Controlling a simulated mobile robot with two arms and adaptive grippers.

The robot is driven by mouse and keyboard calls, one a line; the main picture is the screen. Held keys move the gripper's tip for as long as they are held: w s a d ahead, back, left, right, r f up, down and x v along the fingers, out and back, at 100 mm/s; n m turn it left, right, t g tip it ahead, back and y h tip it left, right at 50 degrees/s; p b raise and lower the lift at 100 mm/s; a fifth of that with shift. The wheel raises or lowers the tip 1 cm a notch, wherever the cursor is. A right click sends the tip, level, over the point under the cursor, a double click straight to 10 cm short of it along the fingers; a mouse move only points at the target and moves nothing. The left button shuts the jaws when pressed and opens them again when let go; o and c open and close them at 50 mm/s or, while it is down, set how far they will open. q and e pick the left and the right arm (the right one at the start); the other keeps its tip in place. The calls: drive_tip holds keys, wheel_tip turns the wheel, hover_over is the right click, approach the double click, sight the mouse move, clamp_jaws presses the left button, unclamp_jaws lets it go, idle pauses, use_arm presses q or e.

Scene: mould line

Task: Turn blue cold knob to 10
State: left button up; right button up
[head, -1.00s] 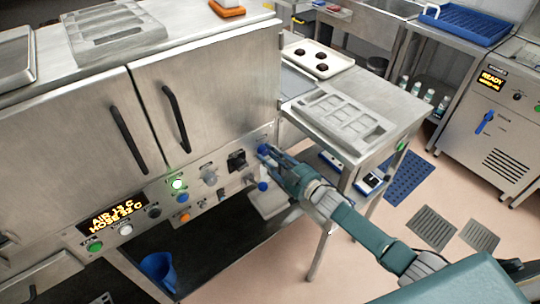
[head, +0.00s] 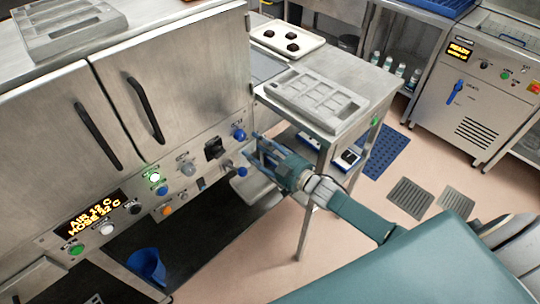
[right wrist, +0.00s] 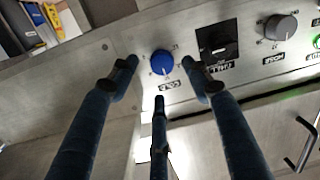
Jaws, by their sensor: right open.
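The blue cold knob (head: 239,134) is at the right end of the steel cabinet's control panel. In the right wrist view the blue knob (right wrist: 161,62) has small marks around it and a "COLD" label (right wrist: 169,85) that appears upside down. The scale numbers are too small to read. My right gripper (head: 257,152) is open and empty, just in front of the panel, to the right of and below the knob. In the right wrist view its dark blue fingers (right wrist: 161,75) are spread around the knob's position, with visible gaps to it. My left gripper is not in view.
A black switch (head: 213,149) and a grey knob (head: 186,168) sit beside the cold knob. A lit display (head: 95,212) is farther left. A side table with a grey mould tray (head: 315,97) stands close to my right arm.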

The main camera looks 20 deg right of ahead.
drive_tip(key=v, duration=0.7)
drive_tip(key=shift+s+d, duration=0.1)
drive_tip(key=s+d+f+m+g+h+b, duration=0.15)
drive_tip(key=s+f, duration=0.35)
drive_tip(key=f, duration=0.5)
drive_tip(key=s+d+f+m+g+h, duration=0.1)
drive_tip(key=s+d+f+g+h, duration=0.3)
drive_tip(key=f, duration=0.6)
drive_tip(key=s+f+m+g, duration=0.1)
drive_tip(key=s+f, duration=0.4)
drive_tip(key=f, duration=0.5)
drive_tip(key=s+a+f+g, duration=0.2)
drive_tip(key=s+f, duration=0.4)
drive_tip(key=s, duration=0.5)
drive_tip(key=s+a+f+g+b, duration=0.1)
drive_tip(key=s+f, duration=0.5)
drive_tip(key=s, duration=0.6)
drive_tip(key=s+a+f+g, duration=0.4)
drive_tip(key=s+f, duration=0.3)
drive_tip(key=s, duration=0.4)
drive_tip(key=shift+s+m+g+h+b, duration=0.35)
drive_tip(key=shift+s+g+h+b, duration=0.1)
drive_tip(key=shift+g, duration=0.3)
